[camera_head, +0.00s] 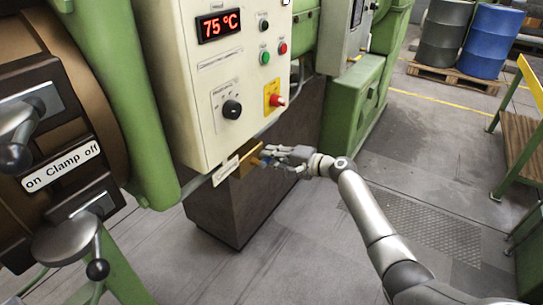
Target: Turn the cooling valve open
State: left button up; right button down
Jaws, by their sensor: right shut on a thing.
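The cooling valve (248,160) shows as a brass-coloured piece under the lower edge of the cream control box. A small white label (225,171) is beside it; its text is too small to read. My right gripper (267,157) is at the valve, with its fingers shut on the valve's handle. The fingers hide most of the handle, and only a bit of blue shows between them. I cannot tell the handle's exact angle. My left gripper is not in view.
The control box (188,100) has a red 75 °C display (218,25), a black knob (232,109) and a red button on yellow (273,97). Drums (485,42) stand on a pallet at the back right. The middle floor is clear.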

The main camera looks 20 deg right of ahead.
jog(key=shift+f, duration=0.1)
jog(key=c, duration=1.4)
grip_release()
jog(key=shift+c, duration=0.2)
jog(key=v, duration=1.2)
